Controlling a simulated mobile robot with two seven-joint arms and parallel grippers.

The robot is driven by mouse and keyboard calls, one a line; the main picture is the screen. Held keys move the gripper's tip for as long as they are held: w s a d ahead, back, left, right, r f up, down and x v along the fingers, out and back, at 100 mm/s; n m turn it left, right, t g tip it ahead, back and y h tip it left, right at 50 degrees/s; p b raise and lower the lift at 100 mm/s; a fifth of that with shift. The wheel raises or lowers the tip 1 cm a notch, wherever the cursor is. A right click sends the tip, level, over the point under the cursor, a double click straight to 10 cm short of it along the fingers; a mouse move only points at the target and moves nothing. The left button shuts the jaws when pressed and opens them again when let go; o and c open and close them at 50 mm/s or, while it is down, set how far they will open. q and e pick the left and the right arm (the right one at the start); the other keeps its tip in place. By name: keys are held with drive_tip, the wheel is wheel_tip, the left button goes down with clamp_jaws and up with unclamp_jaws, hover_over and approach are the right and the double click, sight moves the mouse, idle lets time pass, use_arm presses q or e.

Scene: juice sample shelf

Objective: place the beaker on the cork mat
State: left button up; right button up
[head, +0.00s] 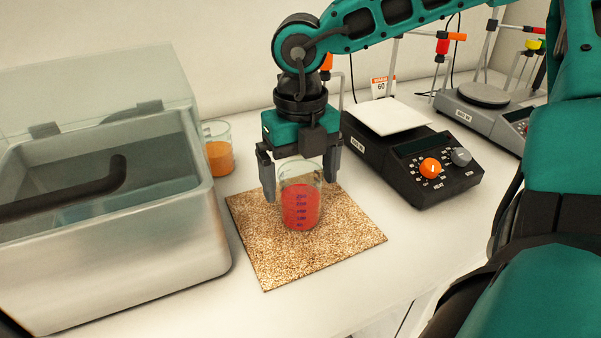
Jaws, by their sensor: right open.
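The beaker (300,206) is clear glass with red liquid and dark graduation marks. It stands upright on the cork mat (325,262), towards the mat's back half. My right gripper (301,186) is above and around the beaker's upper part, pointing down, with one finger on each side. It is open, and the fingers look apart from the glass. My left gripper is not in view.
A water bath (205,232) with a raised clear lid stands left of the mat. A beaker of orange liquid (219,158) stands behind. A hot plate (430,180) is to the right, with another stirrer (485,95) beyond. Bench in front of the mat is clear.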

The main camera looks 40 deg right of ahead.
wheel_tip(320, 180, up, 12)
drive_tip(key=p, duration=0.1)
drive_tip(key=shift+r+p, duration=0.15)
drive_tip(key=shift+p, duration=0.2)
idle(0.7)
